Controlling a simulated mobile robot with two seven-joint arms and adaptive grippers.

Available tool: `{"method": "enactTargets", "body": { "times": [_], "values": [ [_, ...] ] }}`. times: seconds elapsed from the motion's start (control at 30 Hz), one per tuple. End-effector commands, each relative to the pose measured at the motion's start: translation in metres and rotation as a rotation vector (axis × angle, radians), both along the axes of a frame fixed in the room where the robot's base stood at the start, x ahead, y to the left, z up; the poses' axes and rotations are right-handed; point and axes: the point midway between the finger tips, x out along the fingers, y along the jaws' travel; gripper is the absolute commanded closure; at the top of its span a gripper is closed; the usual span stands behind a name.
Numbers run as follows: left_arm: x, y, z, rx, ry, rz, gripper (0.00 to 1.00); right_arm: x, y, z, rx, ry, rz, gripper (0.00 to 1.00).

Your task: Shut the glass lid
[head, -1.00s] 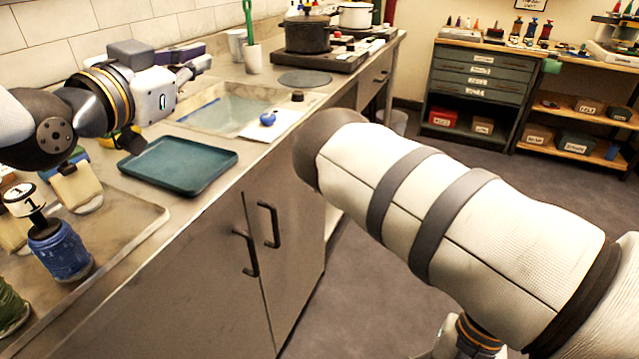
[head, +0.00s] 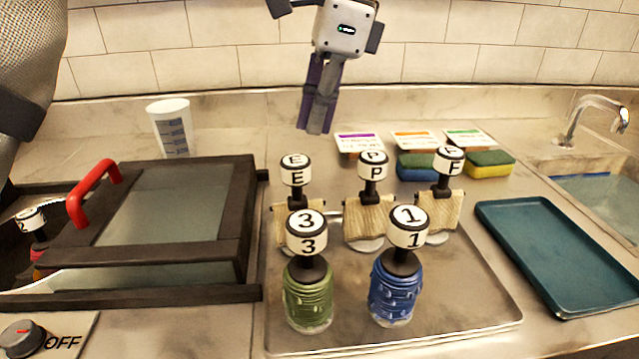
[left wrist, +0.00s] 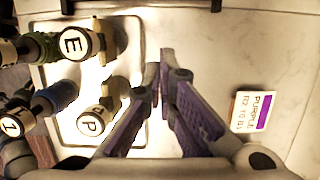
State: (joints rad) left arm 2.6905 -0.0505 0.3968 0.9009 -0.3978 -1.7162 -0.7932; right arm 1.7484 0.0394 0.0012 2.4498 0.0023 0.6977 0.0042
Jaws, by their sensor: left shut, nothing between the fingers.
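The glass lid (head: 165,215) is at the left of the head view, a glass pane in a dark frame with a red handle (head: 90,190) on its left side. It sits over a dark-framed box (head: 150,296). The box's left part is uncovered there, and a stamp marked 2 (head: 32,222) shows in it. The lid looks raised at its handle side; the exact angle is hard to tell. My left gripper (head: 314,130) is shut and empty, pointing down behind the stamps, right of the lid and apart from it. Its fingers also show in the left wrist view (left wrist: 160,78). My right gripper is out of view.
A metal tray (head: 460,325) right of the box holds several upright stamps. A measuring cup (head: 171,128) stands behind the lid. Label cards and sponges (head: 490,163) lie at the back. A teal tray (head: 560,258) and sink are right. An OFF knob (head: 22,338) is front left.

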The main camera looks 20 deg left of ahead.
Motion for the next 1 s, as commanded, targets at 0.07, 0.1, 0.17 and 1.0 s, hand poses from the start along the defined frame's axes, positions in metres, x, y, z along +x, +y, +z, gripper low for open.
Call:
{"method": "enactTargets", "body": {
  "times": [0.07,0.1,0.17,1.0],
  "values": [
    [-0.002,0.003,-0.011,0.002,0.008,0.004,1.0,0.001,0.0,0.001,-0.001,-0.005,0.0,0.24],
    [-0.003,0.005,-0.017,0.001,0.009,0.004,1.0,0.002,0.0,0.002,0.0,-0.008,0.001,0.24],
    [-0.004,0.008,-0.029,0.0,0.008,0.003,1.0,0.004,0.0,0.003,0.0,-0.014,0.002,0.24],
    [-0.027,0.059,-0.098,-0.001,0.004,0.002,1.0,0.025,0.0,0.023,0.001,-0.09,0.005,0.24]
  ]
}}
